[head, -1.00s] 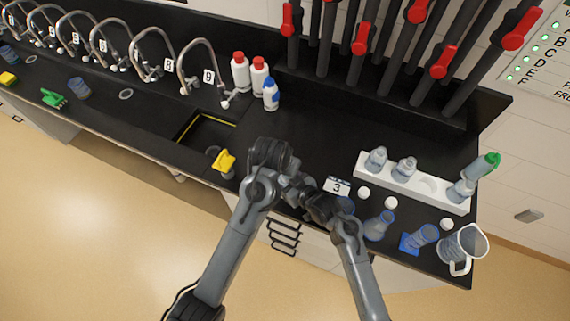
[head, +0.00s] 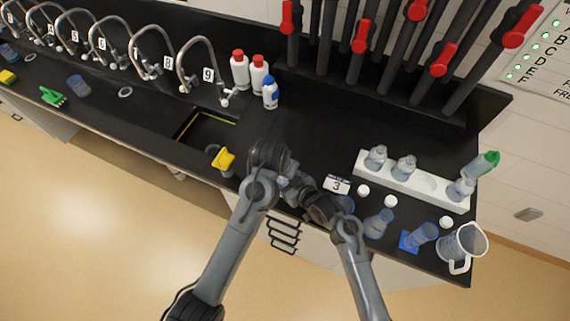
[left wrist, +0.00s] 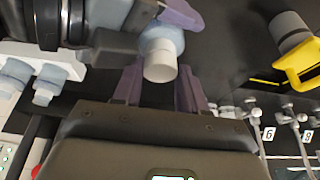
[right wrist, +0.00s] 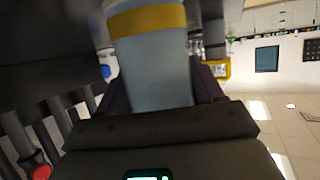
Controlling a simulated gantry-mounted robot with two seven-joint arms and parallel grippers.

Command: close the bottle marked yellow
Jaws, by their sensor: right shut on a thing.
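The bottle marked yellow (right wrist: 158,72) is a pale bluish bottle with a yellow band. In the right wrist view it fills the space between the fingers of my right gripper (right wrist: 160,88), which is shut on it above the counter. In the left wrist view the bottle (left wrist: 165,38) points its neck end at my left gripper (left wrist: 160,80). A white cap (left wrist: 160,66) shows on that end, between the parted left fingertips. I cannot tell how firmly the cap is seated. In the head view the arms largely hide the bottle.
A white rack (head: 413,184) holds several bottles at the right. White caps (head: 391,201) lie in front of it, near a flask (head: 378,223), a beaker (head: 423,236) and a jug (head: 462,245). A sink (head: 208,130) lies left. The counter behind my grippers is clear.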

